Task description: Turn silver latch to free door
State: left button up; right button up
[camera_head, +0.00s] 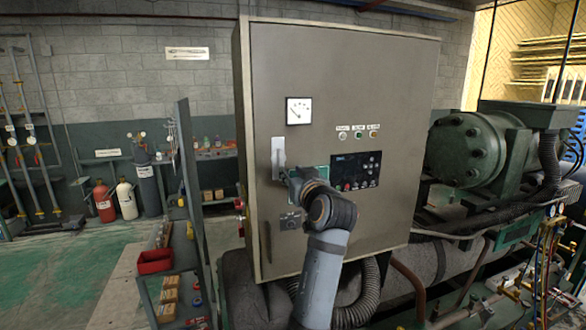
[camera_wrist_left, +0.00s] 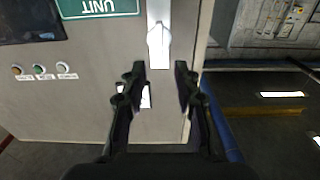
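The silver latch (camera_head: 278,158) is a pale upright handle on a plate near the left edge of the grey cabinet door (camera_head: 345,60). In the left wrist view, which sees the cabinet upside down, the latch (camera_wrist_left: 159,42) lies just beyond my fingertips, roughly in line with the gap between them. My left gripper (camera_wrist_left: 160,72) is open, with nothing between its fingers. In the head view my left gripper (camera_head: 286,178) is at the latch's lower right, its fingers largely hidden by my wrist. Contact with the latch cannot be made out. The door looks closed. My right gripper is not in view.
A dial gauge (camera_head: 299,111) sits above the latch, and a dark control panel (camera_head: 357,171) to its right. A green sign (camera_wrist_left: 98,8) is beside the latch. Green compressor machinery (camera_head: 475,145) stands right of the cabinet. Floor at the left (camera_head: 60,275) is clear.

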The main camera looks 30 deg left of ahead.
aim_at(281, 161)
pick_arm(q)
jog(key=p+x, duration=0.3)
jog(key=x, duration=0.6)
jog(key=shift+w+a+r+p, duration=0.15)
jog(key=shift+w+p, duration=0.1)
jog(key=shift+p, duration=0.1)
jog(key=shift+f, duration=0.2)
jog(key=shift+c, duration=1)
grip_shut()
